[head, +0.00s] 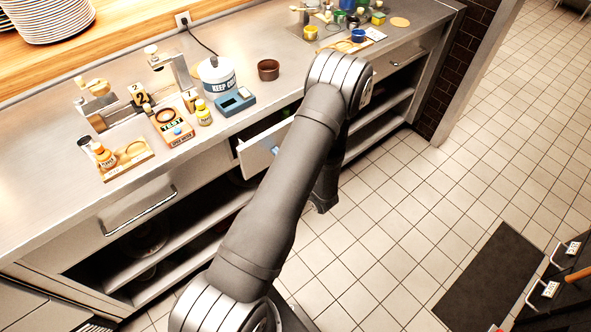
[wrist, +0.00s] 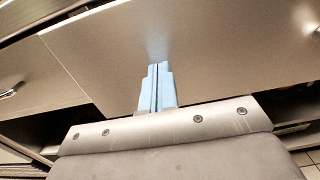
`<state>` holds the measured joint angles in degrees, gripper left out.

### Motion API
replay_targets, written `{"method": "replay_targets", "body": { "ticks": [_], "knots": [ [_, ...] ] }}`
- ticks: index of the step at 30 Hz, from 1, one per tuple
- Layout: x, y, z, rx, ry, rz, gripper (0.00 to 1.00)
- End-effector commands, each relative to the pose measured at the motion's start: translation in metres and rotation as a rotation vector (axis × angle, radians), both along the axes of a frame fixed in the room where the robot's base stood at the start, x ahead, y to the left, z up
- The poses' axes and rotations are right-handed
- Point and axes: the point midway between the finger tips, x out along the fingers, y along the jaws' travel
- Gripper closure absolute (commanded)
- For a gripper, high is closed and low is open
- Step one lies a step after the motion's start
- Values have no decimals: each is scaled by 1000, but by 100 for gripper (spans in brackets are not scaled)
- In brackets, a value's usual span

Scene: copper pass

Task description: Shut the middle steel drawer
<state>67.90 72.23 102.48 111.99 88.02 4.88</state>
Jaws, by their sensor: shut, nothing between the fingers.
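The middle steel drawer (head: 255,157) stands partly pulled out below the counter edge. A strip of its dark inside and a bit of something green show above its front. Its front (wrist: 230,50) fills the upper part of the wrist view. My gripper (wrist: 157,68) is shut and empty, its blue fingers pointing at this front. In the head view the blue fingertips (head: 275,150) show at the drawer front, beside my arm. They look very close to the panel; I cannot tell if they touch. My arm hides the drawer's right part.
The counter (head: 255,50) above holds a white KEEP tub (head: 217,76), a brown bowl (head: 268,70), a blue-grey device (head: 233,102) and small bottles. A left drawer with a bar handle (head: 140,210) looks shut. Open shelves lie below. The tiled floor (head: 420,210) is clear near my arm.

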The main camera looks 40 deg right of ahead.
Motion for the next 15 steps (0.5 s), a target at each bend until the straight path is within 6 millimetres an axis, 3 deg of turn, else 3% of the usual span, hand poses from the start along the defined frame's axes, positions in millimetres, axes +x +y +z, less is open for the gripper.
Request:
{"method": "replay_targets", "body": {
  "ticks": [6, 15],
  "knots": [
    [47, 1, 0, -1, -1, 4, 100],
    [79, 0, 0, 0, 0, 1, 100]
  ]
}}
